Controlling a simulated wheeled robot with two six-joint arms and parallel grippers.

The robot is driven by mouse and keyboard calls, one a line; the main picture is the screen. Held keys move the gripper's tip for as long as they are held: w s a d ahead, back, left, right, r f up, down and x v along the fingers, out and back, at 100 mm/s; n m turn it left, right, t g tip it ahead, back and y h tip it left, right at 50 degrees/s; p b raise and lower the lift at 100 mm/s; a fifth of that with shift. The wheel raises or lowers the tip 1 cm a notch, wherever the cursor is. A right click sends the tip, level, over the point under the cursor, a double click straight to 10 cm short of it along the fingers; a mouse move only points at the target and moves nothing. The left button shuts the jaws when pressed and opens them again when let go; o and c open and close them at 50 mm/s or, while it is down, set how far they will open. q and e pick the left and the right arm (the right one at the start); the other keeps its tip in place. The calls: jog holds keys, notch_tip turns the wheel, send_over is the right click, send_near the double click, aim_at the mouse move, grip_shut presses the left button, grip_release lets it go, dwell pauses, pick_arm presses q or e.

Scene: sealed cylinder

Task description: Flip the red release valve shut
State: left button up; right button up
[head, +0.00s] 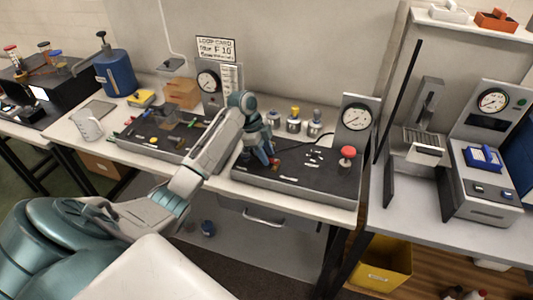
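My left arm reaches in from the lower left, and its gripper (268,158) points down over the left part of the dark panel of the right-hand console (300,190). A small red part (275,163) shows right at the fingertips; it may be the red release valve, but most of it is hidden. I cannot tell whether the fingers touch it or how far apart they are. A red mushroom-shaped knob (347,152) stands upright at the console's right end, apart from the gripper. My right gripper is not in view.
A round gauge (356,117) stands behind the console's right end. Small cylinders (294,120) stand behind the console. Another console (160,137) lies left, under my forearm. A blue canister (116,73) is farther left. A yellow bin (385,268) is below right.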

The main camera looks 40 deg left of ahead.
pick_arm(q)
jog(key=b+v, duration=0.3)
jog(key=v, duration=0.7)
jog(key=shift+r, duration=0.3)
jog(key=shift+a, duration=0.1)
